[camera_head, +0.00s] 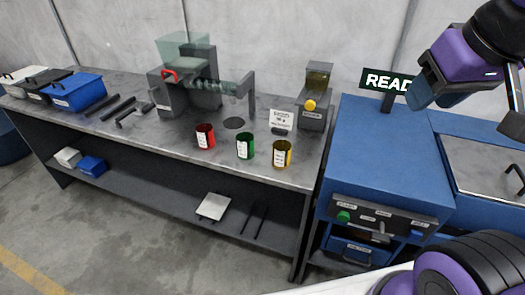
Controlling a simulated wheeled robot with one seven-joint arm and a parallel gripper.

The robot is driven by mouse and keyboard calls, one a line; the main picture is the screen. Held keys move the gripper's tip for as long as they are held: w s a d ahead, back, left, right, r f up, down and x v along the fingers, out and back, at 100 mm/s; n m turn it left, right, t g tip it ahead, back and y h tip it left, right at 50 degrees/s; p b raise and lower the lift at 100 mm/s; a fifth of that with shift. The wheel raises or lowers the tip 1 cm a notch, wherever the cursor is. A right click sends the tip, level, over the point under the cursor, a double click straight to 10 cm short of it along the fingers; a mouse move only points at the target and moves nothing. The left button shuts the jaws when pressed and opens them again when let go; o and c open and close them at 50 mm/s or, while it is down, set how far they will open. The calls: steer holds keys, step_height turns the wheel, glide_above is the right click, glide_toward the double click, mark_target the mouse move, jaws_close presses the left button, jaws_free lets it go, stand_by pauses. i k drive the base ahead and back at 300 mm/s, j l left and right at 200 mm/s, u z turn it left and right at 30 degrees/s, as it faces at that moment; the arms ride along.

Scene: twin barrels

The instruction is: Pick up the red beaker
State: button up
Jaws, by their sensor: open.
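The red beaker (205,136) stands upright on the grey workbench (145,130), near its front edge. It has a white label and is the leftmost of three beakers. A green beaker (245,146) and a yellow beaker (282,154) stand to its right, apart from it. My gripper (470,98) is at the upper right, partly cut off by the picture edge. It is open and well away from the red beaker, over the blue cabinet side. I see nothing held in it.
A grey machine with a red handle (170,76) stands behind the beakers. A blue cabinet (375,140) adjoins the bench.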

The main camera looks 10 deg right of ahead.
mark_target(206, 139)
steer(key=i+j+z, duration=0.35)
steer(key=j, duration=1.15)
steer(key=i+j+z, duration=0.2)
steer(key=j+z, duration=0.15)
steer(key=j, duration=1.2)
steer(key=j+z, duration=0.35)
steer(key=j, duration=1.25)
